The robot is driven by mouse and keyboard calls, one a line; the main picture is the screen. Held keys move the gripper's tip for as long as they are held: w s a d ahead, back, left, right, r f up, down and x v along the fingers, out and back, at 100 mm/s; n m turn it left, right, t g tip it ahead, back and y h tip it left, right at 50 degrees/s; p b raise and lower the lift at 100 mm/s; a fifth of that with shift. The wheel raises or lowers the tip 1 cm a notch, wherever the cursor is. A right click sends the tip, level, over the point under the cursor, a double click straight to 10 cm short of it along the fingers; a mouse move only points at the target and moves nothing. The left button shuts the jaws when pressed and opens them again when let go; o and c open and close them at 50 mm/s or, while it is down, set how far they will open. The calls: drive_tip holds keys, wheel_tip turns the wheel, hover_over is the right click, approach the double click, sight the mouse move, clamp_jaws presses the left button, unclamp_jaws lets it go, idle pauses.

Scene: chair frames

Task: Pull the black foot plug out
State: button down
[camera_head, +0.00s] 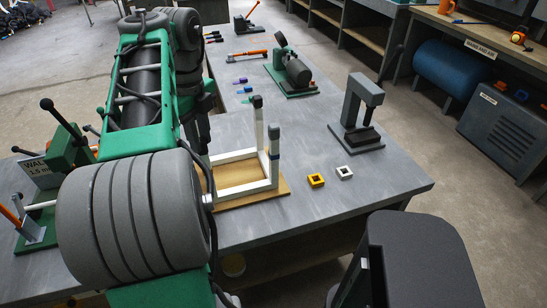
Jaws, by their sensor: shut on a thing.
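A white chair frame (240,157) lies on a wooden board (284,187) on the grey bench, legs pointing up. Two legs show; the far one has a dark tip (257,101) and the near one a grey-blue tip (274,132). I cannot tell for sure whether the dark tip is the black foot plug. The frame's left side is hidden behind my arm. My gripper (205,143) points down there, left of the two visible legs and mostly covered by the arm. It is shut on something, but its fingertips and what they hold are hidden.
Small purple, blue and green pieces (243,90) lie behind the frame. A yellow block (316,180) and a white block (345,172) lie to its right. A grey press (359,115) stands further right, and a green machine (290,75) at the back. The front right bench corner is clear.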

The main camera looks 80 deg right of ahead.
drive_tip(key=shift+r+p, duration=2.55)
drive_tip(key=shift+r, duration=0.2)
drive_tip(key=shift+f, duration=0.1)
